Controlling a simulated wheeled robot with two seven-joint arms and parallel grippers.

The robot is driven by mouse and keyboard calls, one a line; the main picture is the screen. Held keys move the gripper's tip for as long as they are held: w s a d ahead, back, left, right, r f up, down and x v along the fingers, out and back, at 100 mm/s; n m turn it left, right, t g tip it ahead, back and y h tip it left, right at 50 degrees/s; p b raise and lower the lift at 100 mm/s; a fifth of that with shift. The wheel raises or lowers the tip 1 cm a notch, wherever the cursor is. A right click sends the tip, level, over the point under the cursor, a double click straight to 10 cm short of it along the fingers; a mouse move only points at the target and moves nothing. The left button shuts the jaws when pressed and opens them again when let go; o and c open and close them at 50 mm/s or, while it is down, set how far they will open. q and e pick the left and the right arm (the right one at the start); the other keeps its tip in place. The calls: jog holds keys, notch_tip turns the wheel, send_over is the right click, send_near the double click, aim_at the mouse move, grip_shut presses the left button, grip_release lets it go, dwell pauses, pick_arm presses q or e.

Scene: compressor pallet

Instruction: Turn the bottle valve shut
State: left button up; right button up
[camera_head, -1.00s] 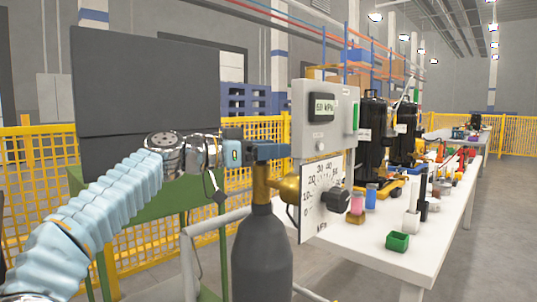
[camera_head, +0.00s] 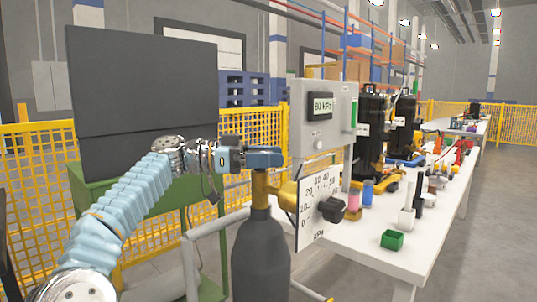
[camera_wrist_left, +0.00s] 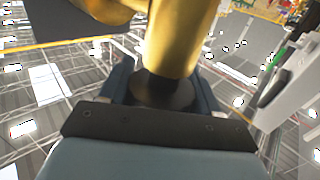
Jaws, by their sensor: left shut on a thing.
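A dark grey gas bottle (camera_head: 261,262) stands upright in front of the white table, with a brass valve (camera_head: 260,190) on its neck. My left gripper (camera_head: 266,157) reaches in from the left and is shut at the top of the valve, where the handle is hidden by the fingers. In the left wrist view the brass valve body (camera_wrist_left: 180,40) fills the upper middle, and a dark round knob (camera_wrist_left: 165,92) sits between the fingers. A dial plate (camera_head: 318,205) with a black knob (camera_head: 333,209) is at the valve's right. My right gripper is not in view.
A tubular rail (camera_head: 215,225) and yellow fence (camera_head: 40,180) are at left.

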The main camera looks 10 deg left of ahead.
pick_arm(q)
jog(key=o, duration=1)
jog(key=shift+c, duration=0.2)
jog(key=s+a, duration=0.2)
jog(key=a, duration=1.1)
jog(key=shift+s+a+p, duration=0.3)
